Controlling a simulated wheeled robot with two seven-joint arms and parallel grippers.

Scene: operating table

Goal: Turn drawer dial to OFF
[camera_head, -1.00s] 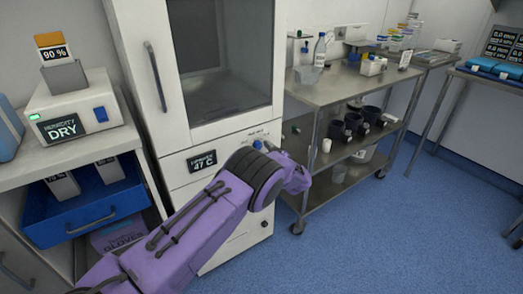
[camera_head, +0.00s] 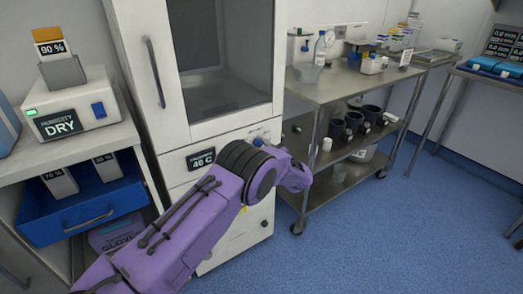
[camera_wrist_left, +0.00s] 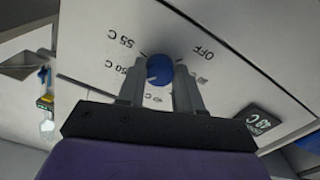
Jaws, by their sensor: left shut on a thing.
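The blue drawer dial (camera_wrist_left: 159,68) sits on the white cabinet front in the left wrist view. Printed marks surround it, with OFF at upper right and 55 C and 50 C at left. A pale mark on the dial points to the lower left, not at OFF. My left gripper (camera_wrist_left: 160,80) is shut on the dial, one finger on each side. In the head view a little of the dial (camera_head: 258,141) shows above my purple arm, which hides the fingers. My right gripper is not in view.
A small temperature display (camera_head: 201,159) is left of the dial. The cabinet's glass door (camera_head: 222,60) is above. An open blue drawer (camera_head: 85,212) juts out at left. A steel cart (camera_head: 340,92) stands at right, with clear blue floor in front.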

